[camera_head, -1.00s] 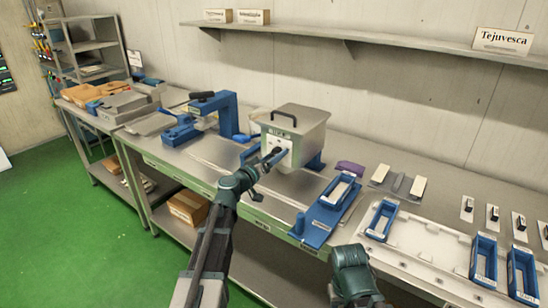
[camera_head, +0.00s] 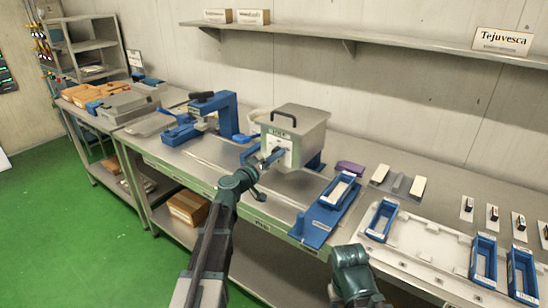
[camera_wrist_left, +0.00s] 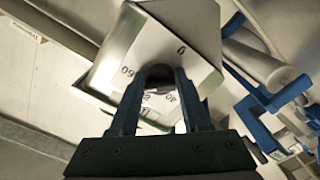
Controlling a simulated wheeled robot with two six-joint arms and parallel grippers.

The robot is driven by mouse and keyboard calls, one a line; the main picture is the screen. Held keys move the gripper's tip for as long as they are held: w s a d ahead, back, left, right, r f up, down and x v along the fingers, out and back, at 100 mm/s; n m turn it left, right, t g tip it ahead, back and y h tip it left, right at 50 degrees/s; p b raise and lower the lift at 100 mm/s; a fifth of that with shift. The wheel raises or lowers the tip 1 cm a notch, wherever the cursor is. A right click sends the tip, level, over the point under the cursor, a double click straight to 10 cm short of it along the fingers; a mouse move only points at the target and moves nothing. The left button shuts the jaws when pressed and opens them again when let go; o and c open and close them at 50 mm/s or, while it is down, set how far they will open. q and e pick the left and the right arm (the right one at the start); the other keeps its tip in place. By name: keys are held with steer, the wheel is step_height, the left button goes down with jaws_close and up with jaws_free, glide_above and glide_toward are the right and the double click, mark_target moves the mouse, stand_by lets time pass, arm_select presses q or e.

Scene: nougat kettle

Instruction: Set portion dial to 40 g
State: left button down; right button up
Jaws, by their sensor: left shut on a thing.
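The steel kettle (camera_head: 305,137) with a black top handle stands on the bench in the middle of the head view. Its pale front plate carries the portion dial, mostly hidden there by my left gripper (camera_head: 271,158). In the left wrist view my left gripper (camera_wrist_left: 158,76) is shut on the dark dial (camera_wrist_left: 156,74), one blue finger on each side.
A blue clamp-like stand (camera_head: 222,110) is left of the kettle. A blue fixture (camera_head: 316,222) with a blue tray is at its right front. A white tray (camera_head: 420,240) and several blue bins lie further right. A shelf (camera_head: 390,47) runs along the wall.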

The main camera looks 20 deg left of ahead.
arm_select(q)
steer(key=n, duration=0.5)
steer(key=shift+r+n, duration=0.1)
steer(key=shift+n, duration=0.2)
steer(key=n, duration=1.5)
steer(key=shift+r+n+p, duration=0.3)
steer(key=shift+n+p, duration=0.05)
steer(key=shift+n, duration=0.35)
steer(key=shift+c, duration=1.9)
jaws_free()
steer(key=shift+s+a, duration=0.1)
